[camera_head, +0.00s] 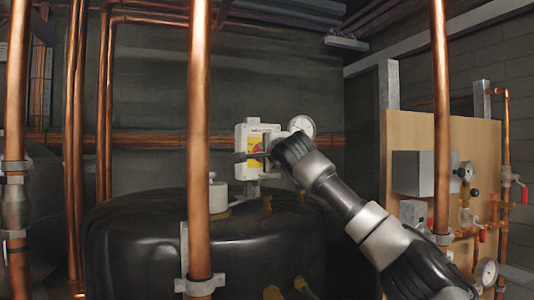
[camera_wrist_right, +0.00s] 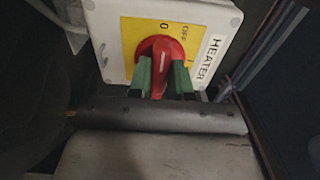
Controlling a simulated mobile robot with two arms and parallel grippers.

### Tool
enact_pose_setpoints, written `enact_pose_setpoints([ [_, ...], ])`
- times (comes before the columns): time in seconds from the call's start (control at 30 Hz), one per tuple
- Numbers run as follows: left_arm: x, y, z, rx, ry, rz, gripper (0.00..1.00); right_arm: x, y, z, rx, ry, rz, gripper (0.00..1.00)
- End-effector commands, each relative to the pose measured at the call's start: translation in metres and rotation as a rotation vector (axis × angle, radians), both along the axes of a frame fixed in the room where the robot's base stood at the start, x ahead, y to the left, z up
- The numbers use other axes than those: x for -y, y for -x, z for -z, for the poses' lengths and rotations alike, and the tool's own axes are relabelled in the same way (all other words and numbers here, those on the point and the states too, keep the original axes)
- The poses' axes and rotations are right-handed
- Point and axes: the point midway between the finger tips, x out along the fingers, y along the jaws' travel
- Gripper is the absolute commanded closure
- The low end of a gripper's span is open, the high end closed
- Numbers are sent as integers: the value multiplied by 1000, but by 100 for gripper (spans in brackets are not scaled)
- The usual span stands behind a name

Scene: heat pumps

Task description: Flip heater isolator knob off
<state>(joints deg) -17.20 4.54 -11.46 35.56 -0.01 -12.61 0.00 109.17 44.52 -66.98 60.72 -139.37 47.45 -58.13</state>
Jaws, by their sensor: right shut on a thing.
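The heater isolator (camera_head: 242,132) is a white box with a yellow plate, behind the black tank in the head view. In the right wrist view the box (camera_wrist_right: 103,22) carries a "HEATER" label and a yellow plate (camera_wrist_right: 130,45) marked "0", "OFF" and "I". Its red knob (camera_wrist_right: 161,48) sits in the middle of the plate, with its handle roughly upright in that picture. My right gripper (camera_wrist_right: 160,78) has its green fingertips on both sides of the handle, shut on it. In the head view my right gripper (camera_head: 264,156) reaches the box front and hides the knob. My left gripper is not in view.
A vertical copper pipe (camera_head: 199,120) stands in front, left of the isolator. The black tank (camera_head: 140,235) lies below it. A wooden panel (camera_head: 480,150) with valves stands at the right.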

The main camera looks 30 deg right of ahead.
Motion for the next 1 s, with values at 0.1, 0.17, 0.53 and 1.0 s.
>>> enact_pose_setpoints([
  [0.1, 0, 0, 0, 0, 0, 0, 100, -1, -1, 4, -9, 6, 0, 100],
  [0.17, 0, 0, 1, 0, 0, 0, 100, -1, -1, 4, -9, 6, 0, 100],
  [0.53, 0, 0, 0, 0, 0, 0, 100, 0, -1, 2, -5, 3, 1, 55],
  [1.0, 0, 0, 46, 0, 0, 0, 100, -14, 54, 8, 1, 4, 0, 55],
])
